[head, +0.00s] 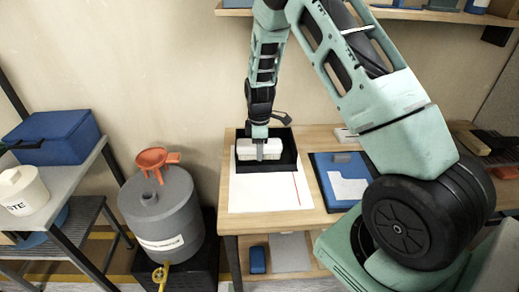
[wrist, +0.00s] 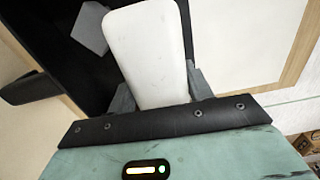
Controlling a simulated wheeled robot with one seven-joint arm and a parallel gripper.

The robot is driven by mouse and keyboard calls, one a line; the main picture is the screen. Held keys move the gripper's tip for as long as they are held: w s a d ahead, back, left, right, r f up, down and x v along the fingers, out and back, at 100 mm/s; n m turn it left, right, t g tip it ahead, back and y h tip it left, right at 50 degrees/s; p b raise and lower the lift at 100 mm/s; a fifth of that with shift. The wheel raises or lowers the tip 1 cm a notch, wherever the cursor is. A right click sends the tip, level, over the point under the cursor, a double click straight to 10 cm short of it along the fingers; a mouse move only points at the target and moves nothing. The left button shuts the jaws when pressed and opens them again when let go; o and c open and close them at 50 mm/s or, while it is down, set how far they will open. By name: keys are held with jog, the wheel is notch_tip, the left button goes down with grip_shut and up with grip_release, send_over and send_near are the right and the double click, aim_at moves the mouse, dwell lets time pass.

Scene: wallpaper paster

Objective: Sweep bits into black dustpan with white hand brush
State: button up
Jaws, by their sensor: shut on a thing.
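The white hand brush (head: 274,156) is in my gripper (head: 260,143), over the black dustpan (head: 292,142) on the white sheet. In the wrist view the brush's pale, smooth body (wrist: 148,45) stands between my two dark fingers (wrist: 158,92), which are shut on it. The dark dustpan (wrist: 50,30) shows behind and to the left of the brush. A grey, flat-sided bit (wrist: 90,28) lies against its dark surface. Bristles are hidden in both views. I cannot tell whether the brush touches the dustpan floor.
The white sheet (head: 255,197) with a red line covers the front of the wooden table (head: 229,180). A blue folder or board (head: 325,185) with white paper lies to the right. A grey drum (head: 160,210) with an orange funnel (head: 153,160) stands left of the table.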

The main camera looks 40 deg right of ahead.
jog(key=shift+r+p, duration=1.9)
jog(key=shift+r, duration=1)
